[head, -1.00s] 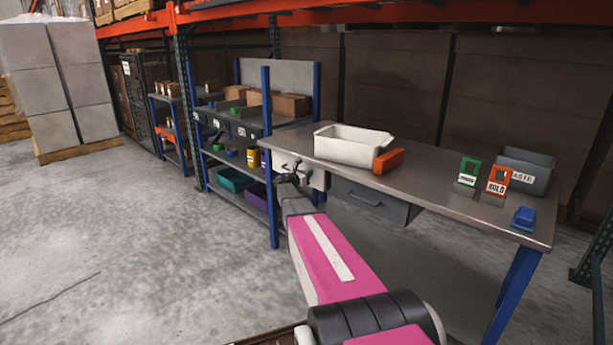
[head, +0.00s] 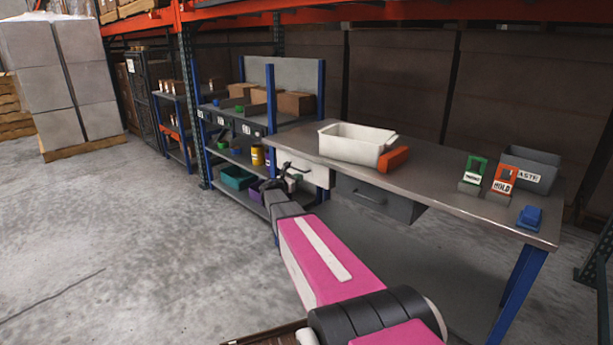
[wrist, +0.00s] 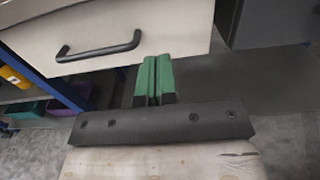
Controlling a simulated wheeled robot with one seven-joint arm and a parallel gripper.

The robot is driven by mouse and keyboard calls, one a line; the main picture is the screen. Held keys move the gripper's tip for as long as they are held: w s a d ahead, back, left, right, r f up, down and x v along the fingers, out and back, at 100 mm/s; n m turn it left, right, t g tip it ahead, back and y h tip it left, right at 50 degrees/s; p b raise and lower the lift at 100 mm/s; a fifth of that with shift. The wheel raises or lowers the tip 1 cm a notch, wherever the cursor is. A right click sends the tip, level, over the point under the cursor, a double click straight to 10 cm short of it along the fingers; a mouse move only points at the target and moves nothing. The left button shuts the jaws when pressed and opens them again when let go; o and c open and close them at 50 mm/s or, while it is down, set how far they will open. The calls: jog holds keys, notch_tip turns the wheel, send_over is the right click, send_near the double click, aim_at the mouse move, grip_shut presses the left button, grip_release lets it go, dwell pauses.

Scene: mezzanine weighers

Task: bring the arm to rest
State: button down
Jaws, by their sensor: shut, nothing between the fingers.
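My gripper (wrist: 154,80) shows in the wrist view with its two green fingers together and nothing between them. It is in front of and just below a pale drawer (wrist: 110,30) with a black bar handle (wrist: 98,46). In the head view my gripper's tip is small and dark near the same drawer (head: 316,173), so its fingers are hard to make out there. My pink arm reaches forward from the bottom of the head view toward the drawer front. Whether the fingers touch the drawer cannot be told.
The metal workbench (head: 450,195) carries a white bin (head: 352,144), an orange block (head: 393,158), green and orange stands, a grey waste bin (head: 530,170) and a blue item (head: 529,217). A blue-post shelf (head: 232,160) stands at left. Open concrete floor (head: 110,240) lies left.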

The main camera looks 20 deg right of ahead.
jog(key=s+a+f+m+g+y, duration=0.35)
jog(key=s+f+m, duration=0.2)
jog(key=s, duration=0.55)
jog(key=s+a+f+m+g+y, duration=0.2)
jog(key=s+a+f+m+y, duration=0.2)
jog(key=s+m, duration=0.5)
jog(key=s+a+f+m+g+y, duration=0.1)
jog(key=s+a+m+y, duration=0.3)
jog(key=s+a, duration=0.2)
jog(key=s+a+f+m+g+y, duration=0.1)
jog(key=s+a+m+y, duration=0.3)
jog(key=s, duration=0.7)
jog(key=shift+a+f+m+y, duration=0.35)
jog(key=shift+a+f, duration=0.25)
jog(key=shift+a, duration=0.4)
jog(key=shift+s, duration=0.1)
